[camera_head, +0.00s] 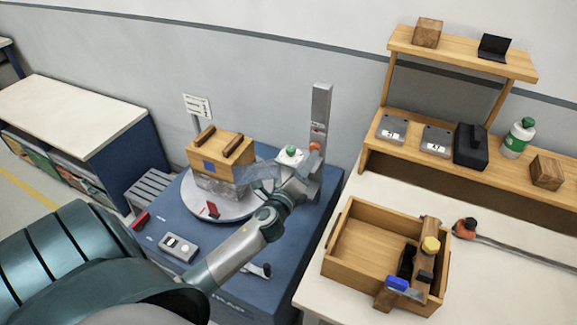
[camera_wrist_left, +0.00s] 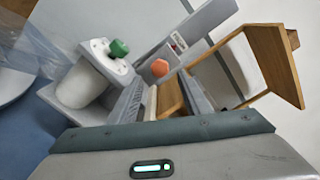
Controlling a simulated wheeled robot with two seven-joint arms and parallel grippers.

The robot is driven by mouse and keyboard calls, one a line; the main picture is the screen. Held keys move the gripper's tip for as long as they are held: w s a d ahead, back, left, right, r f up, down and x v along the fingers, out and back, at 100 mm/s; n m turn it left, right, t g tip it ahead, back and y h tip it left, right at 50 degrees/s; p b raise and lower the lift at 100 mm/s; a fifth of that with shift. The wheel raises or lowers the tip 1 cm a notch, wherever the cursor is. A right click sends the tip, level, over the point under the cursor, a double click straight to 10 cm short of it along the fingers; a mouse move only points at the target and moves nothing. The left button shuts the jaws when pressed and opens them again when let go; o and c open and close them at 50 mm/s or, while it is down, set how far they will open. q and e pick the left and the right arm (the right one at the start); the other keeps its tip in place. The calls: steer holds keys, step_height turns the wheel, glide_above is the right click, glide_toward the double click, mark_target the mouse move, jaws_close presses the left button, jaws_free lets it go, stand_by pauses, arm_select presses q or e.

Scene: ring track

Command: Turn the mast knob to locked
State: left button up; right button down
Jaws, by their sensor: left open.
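The grey mast (camera_head: 321,108) stands upright at the back corner of the blue bench. Its orange knob (camera_head: 315,147) sits low on the mast, just beyond my left gripper (camera_head: 306,177). In the left wrist view the knob (camera_wrist_left: 160,67) shows ahead of the open, empty jaws (camera_wrist_left: 165,98), apart from them. Part of the mast (camera_wrist_left: 185,38) shows behind the knob, with a small red-marked label. I cannot read the knob's setting. My right gripper is not in view.
A white unit with a green cap (camera_head: 290,153) stands close to the left gripper. A wooden box (camera_head: 221,158) sits on the round turntable (camera_head: 205,205). A wooden tray (camera_head: 345,272) and shelf (camera_head: 440,131) are at the right. A grey device (camera_head: 179,247) lies on the blue bench.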

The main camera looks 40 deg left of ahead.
arm_select(q)
steer(key=b+v, duration=0.3)
steer(key=v, duration=0.9)
steer(key=shift+s+d, duration=0.15)
steer(key=shift+s, duration=0.2)
